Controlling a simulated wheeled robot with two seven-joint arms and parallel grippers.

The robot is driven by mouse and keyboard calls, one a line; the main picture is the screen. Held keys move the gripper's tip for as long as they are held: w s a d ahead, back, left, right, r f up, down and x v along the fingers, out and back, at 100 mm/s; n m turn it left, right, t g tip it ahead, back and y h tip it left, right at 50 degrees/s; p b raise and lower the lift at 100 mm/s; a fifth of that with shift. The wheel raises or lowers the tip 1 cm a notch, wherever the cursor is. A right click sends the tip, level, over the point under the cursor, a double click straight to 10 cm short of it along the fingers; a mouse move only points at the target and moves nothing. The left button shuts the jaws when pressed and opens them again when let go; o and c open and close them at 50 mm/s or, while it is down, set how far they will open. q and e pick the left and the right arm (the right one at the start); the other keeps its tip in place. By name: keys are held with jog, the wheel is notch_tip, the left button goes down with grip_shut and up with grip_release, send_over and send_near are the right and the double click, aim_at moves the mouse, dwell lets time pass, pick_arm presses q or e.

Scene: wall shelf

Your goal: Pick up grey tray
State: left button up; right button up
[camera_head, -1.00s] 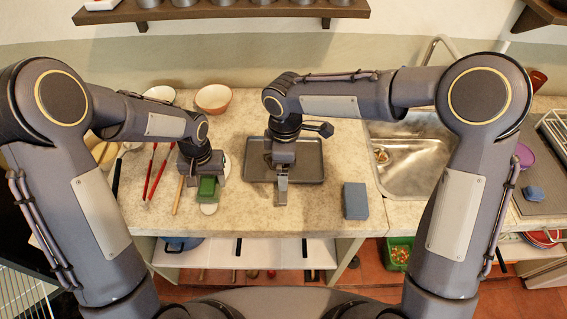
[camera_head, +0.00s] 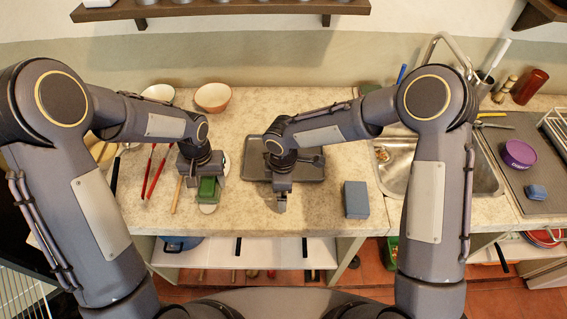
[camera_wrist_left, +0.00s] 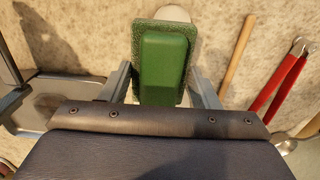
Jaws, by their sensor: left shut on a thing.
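The grey tray (camera_head: 312,171) lies flat on the counter, partly hidden by my right arm. A grey rimmed edge that looks like the same tray (camera_wrist_left: 60,97) shows at the left of the left wrist view. My right gripper (camera_head: 280,203) hangs over the tray's front edge; its finger gap is not clear, and I cannot tell whether it touches the tray. My left gripper (camera_head: 207,200) is left of the tray, shut on a green sponge-like block (camera_wrist_left: 163,62). This block (camera_head: 208,187) also shows in the head view, with a pale round thing under it.
A blue-grey box (camera_head: 356,200) stands right of the tray, before the sink (camera_head: 400,165). Red-handled tongs (camera_head: 157,172) and a wooden stick (camera_head: 177,195) lie on the left. Bowls (camera_head: 212,97) stand behind. The counter front between the tray and box is clear.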

pick_arm(q)
jog(key=shift+f, duration=0.4)
pick_arm(e)
jog(key=shift+f, duration=0.55)
pick_arm(q)
jog(key=shift+r, duration=0.1)
pick_arm(e)
jog(key=shift+r, duration=0.1)
jog(key=shift+c, duration=0.8)
jog(key=c, duration=0.9)
jog(key=shift+r, duration=0.1)
